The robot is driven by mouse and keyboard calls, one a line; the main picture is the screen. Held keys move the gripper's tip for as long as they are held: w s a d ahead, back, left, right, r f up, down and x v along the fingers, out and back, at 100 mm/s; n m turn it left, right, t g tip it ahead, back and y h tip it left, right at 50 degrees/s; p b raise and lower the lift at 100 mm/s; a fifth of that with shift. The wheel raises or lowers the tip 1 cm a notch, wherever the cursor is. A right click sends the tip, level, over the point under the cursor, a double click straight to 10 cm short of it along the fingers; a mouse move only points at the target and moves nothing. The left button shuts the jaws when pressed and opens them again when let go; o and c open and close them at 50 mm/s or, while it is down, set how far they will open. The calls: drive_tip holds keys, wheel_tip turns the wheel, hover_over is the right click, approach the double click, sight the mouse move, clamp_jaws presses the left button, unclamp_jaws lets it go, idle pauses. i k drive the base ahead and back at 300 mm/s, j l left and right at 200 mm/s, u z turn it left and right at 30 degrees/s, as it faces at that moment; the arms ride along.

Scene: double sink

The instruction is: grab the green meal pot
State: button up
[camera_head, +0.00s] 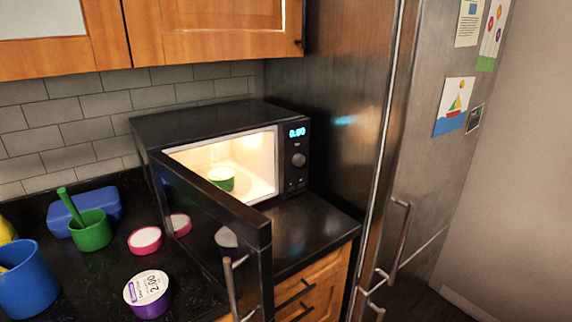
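A small green pot with a pale top (221,179), which fits the green meal pot, stands inside the lit microwave (215,123). The microwave door (212,220) is swung open toward me, and its lower edge of the opening is partly behind the door. The pot sits upright on the microwave's floor, left of the middle of the cavity. My gripper is not in view.
A purple pot with a white lid (148,295), a pink pot (145,240), a green cup (90,230), a blue cup (26,280) and a blue box (84,211) crowd the counter at left. The fridge (345,120) stands close on the right.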

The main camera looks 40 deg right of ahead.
sight(226, 182)
drive_tip(key=i+l+z, duration=0.1)
drive_tip(key=i+z, duration=0.25)
drive_tip(key=i+l+z, duration=0.1)
drive_tip(key=z, duration=0.25)
